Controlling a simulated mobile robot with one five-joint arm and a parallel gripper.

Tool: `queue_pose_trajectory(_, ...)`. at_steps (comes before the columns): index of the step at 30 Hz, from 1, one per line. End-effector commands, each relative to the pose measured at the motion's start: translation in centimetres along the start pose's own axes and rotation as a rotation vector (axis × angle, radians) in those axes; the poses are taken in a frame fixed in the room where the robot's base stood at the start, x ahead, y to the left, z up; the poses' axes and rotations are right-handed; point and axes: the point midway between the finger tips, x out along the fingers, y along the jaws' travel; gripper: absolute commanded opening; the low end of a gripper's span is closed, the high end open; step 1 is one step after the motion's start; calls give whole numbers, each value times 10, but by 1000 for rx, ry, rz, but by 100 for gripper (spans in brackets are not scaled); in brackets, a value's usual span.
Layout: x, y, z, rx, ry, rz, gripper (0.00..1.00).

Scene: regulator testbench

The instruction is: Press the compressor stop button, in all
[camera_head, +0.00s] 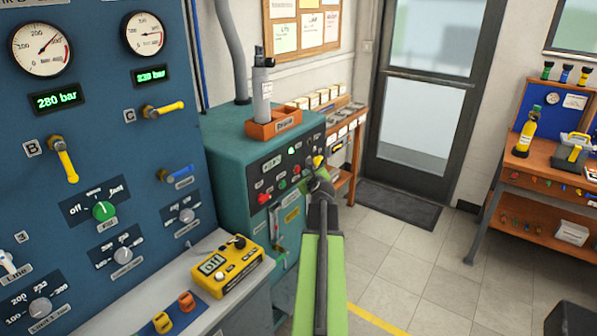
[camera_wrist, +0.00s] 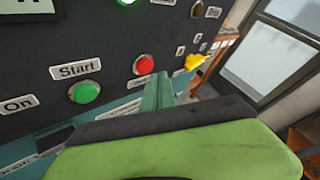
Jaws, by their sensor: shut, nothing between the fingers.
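The compressor (camera_head: 228,150) is a teal cabinet with a dark control panel in the head view. In the wrist view a red button (camera_wrist: 143,64) sits on that panel, to the right of a green button (camera_wrist: 85,92) labelled Start (camera_wrist: 75,69). The label under the red button is mostly hidden by my fingers, so I cannot read it. My gripper (camera_wrist: 158,82) is shut and empty, its tips just below and right of the red button in the picture. I cannot tell whether they touch the panel. My gripper also shows in front of the panel in the head view (camera_head: 316,182).
A yellow knob (camera_wrist: 195,62) stands out from the panel right of my fingertips. An orange tray (camera_head: 272,129) sits on the compressor. A blue gauge panel (camera_head: 100,225) and a yellow handheld box (camera_head: 228,274) are at left. Tiled floor (camera_head: 410,280) is free at right.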

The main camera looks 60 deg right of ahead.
Motion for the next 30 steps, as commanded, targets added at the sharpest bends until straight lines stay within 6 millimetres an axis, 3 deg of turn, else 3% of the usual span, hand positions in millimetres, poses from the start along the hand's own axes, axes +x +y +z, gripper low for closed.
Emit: queue_pose_trajectory(30,6,6,5,0,-1,1,0)
